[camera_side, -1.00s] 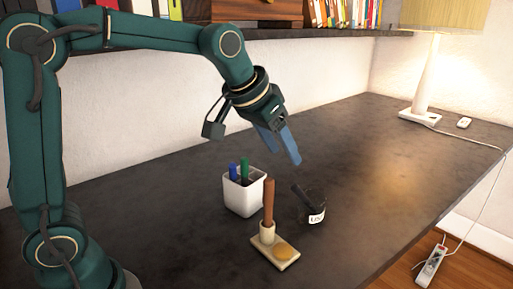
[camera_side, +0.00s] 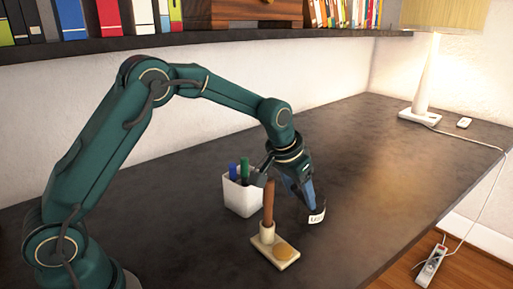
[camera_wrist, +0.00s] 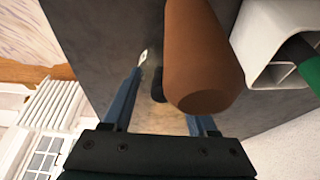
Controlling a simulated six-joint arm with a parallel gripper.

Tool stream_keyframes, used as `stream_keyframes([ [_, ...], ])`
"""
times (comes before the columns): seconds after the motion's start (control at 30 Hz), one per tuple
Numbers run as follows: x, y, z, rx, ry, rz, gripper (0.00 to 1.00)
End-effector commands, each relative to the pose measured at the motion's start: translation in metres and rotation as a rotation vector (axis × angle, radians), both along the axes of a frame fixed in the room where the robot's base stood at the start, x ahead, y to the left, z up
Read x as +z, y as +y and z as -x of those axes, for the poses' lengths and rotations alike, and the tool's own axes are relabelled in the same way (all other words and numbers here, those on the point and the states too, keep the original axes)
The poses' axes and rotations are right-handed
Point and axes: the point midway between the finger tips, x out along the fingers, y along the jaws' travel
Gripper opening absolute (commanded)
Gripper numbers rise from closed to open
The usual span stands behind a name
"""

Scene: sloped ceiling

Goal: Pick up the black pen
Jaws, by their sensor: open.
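A black cup with a white label (camera_side: 317,218) stands on the dark table. In the side view my gripper (camera_side: 309,203) is down over the cup and hides most of it; I cannot make out the black pen there. In the wrist view my blue fingers are apart (camera_wrist: 165,92), the right one partly hidden behind a brown stick. A small black end, apparently the black pen (camera_wrist: 157,88), shows between them, partly covered by the stick. I cannot tell whether a finger touches it.
The brown stick (camera_side: 269,203) stands upright in a pale holder (camera_side: 287,256) close to my gripper. A white pen cup (camera_side: 240,197) with blue and green pens is behind it. A lamp (camera_side: 424,85) stands far right.

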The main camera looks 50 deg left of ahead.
Motion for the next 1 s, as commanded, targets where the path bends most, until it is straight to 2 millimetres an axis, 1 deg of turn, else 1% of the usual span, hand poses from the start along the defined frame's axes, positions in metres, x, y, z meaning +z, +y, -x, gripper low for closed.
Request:
stream_keyframes([
  [0.2, 0.000, 0.000, 0.000, 0.000, -0.001, 0.000, 0.58],
  [0.23, 0.000, 0.000, 0.000, 0.000, -0.001, 0.000, 0.51],
  [0.27, 0.000, 0.000, 0.000, 0.000, -0.001, 0.000, 0.39],
  [0.3, 0.000, 0.000, 0.000, 0.000, -0.001, 0.000, 0.24],
  [0.37, 0.000, 0.000, 0.000, 0.000, -0.001, 0.000, 0.01],
  [0.77, 0.002, 0.000, -0.001, 0.000, -0.003, 0.000, 0.00],
  [0.87, 0.008, 0.000, -0.001, 0.000, -0.004, 0.000, 0.00],
  [1.0, 0.025, 0.000, -0.002, 0.000, -0.007, 0.000, 0.00],
])
